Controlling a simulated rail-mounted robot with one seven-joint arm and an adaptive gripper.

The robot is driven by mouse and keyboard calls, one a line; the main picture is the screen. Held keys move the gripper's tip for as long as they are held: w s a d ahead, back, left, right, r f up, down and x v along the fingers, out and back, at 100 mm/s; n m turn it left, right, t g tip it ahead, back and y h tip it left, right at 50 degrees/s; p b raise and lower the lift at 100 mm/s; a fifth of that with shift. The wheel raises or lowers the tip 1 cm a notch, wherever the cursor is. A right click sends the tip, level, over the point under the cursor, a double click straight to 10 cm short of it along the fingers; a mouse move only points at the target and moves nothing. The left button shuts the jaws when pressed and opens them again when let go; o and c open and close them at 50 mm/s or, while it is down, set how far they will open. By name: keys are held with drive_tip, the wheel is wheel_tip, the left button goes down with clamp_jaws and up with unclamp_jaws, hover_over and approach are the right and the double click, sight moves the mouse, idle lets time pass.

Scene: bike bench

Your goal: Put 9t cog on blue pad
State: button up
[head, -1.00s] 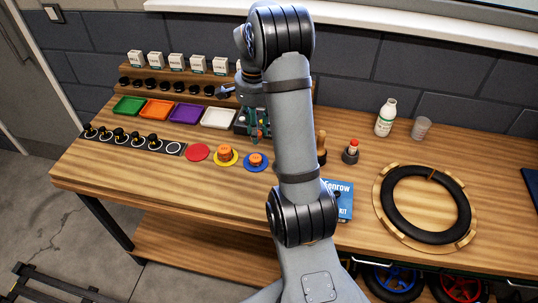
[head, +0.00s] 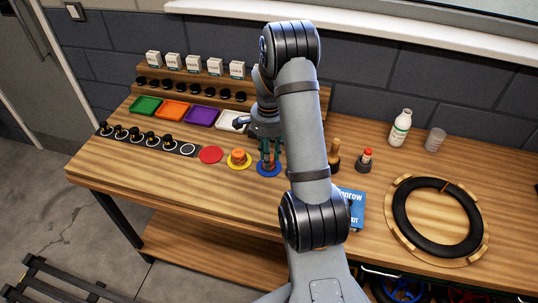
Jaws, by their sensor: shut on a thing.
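The blue pad (head: 261,173) lies on the bench, right of the yellow pad (head: 231,164). My gripper (head: 269,160) points down over the blue pad. It is shut on a small orange part (head: 268,157) at the pad, mostly hidden between the fingers. I cannot read a tooth count, so I cannot tell whether this is the 9t cog, nor whether it touches the pad. Another orange part (head: 239,153) sits on the yellow pad.
The red pad (head: 210,155) is bare. A black strip (head: 188,150) with several dark knobs lies to the left. Green, orange, purple and white trays (head: 200,117) stand behind. A red-topped item (head: 366,158), bottle (head: 400,128) and tyre (head: 438,215) are at right. The front bench is clear.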

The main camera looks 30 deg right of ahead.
drive_tip(key=o, duration=1)
wheel_tip(320, 180, up, 12)
idle(0.5)
wheel_tip(320, 180, down, 11)
drive_tip(key=shift+s+f, duration=0.1)
drive_tip(key=shift+f, duration=0.05)
drive_tip(key=shift+f+p, duration=0.2)
drive_tip(key=shift+p, duration=0.15)
drive_tip(key=shift+r+b, duration=0.35)
drive_tip(key=shift+r, duration=1.1)
